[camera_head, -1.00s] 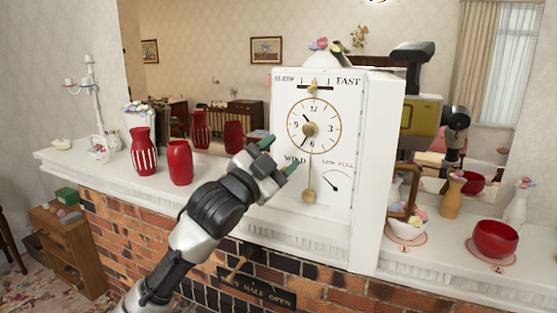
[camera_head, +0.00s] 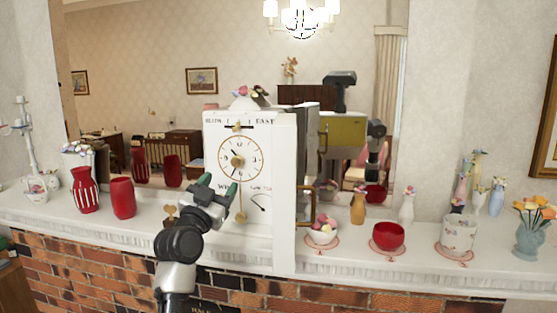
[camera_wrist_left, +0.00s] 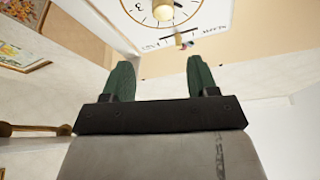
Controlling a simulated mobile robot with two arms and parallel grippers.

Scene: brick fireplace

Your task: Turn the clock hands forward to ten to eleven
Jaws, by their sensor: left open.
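The white clock (camera_head: 285,205) stands upright on the mantel. Its round dial (camera_head: 252,170) has a brass centre knob (camera_head: 237,161). One dark hand points to the upper left, near 10 to 11, and another points down near 6. A pendulum (camera_head: 241,217) hangs below. My left gripper (camera_head: 219,185) is open and empty, just below and left of the dial and apart from the hands. In the left wrist view, the open fingers (camera_wrist_left: 160,65) point towards the clock, which shows upside down with its knob (camera_wrist_left: 164,9) at the top edge. My right gripper is not in view.
Red vases (camera_head: 122,199) stand left on the mantel. Right of the clock are a flower bowl (camera_head: 323,236), a red bowl (camera_head: 388,237) and a white pot (camera_head: 458,236). The mirror behind reflects the room.

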